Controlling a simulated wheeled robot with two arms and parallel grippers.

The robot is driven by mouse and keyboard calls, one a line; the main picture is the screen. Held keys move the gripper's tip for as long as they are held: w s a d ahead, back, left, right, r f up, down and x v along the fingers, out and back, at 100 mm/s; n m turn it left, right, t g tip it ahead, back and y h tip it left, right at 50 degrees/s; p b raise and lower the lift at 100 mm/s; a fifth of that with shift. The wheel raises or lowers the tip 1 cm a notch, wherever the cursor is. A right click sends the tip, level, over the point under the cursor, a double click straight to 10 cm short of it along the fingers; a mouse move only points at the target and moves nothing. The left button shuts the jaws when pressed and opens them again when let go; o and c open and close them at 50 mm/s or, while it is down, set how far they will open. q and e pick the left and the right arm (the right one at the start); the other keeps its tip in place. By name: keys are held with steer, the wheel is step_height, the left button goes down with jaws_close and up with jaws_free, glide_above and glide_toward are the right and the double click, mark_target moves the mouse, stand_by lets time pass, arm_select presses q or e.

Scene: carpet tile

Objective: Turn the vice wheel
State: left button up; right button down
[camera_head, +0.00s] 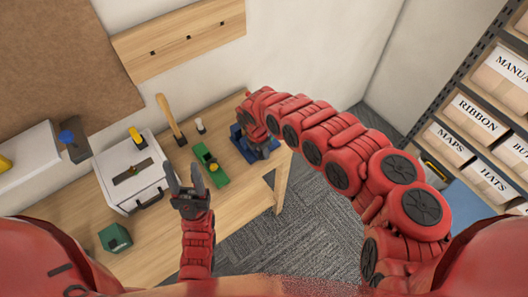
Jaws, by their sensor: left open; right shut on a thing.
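The blue vice (238,132) stands on the wooden workbench (262,172) near its right end. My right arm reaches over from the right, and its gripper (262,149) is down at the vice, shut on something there. The vice wheel is hidden or too small to make out, so I take the held part to be the wheel only from the gripper's place at the vice. My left gripper (184,177) is open and empty, pointing up the picture in front of the bench, left of the vice.
A green tool (209,163) and a wooden-handled mallet (169,118) lie between the vice and a white toolbox (130,190). A dark green block (115,237) is at the lower left. Shelves with labelled boxes (478,116) stand at the right. Carpet floor (290,235) is clear below the bench.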

steer(key=t+h+b, duration=0.1)
steer(key=b, duration=0.2)
steer(key=h+b, duration=0.1)
steer(key=b, duration=0.1)
steer(key=t+h+b, duration=0.1)
steer(key=b, duration=0.2)
steer(key=shift+s+a+f+t+h+b, duration=0.15)
steer(key=shift+a+f+t+h+b, duration=0.15)
steer(key=shift+a+f+b, duration=0.1)
steer(key=shift+s+r+t+h+b, duration=0.2)
steer(key=shift+t+h+b, duration=0.15)
steer(key=shift+b, duration=0.35)
steer(key=c, duration=0.8)
jaws_free()
steer(key=shift+o, duration=0.2)
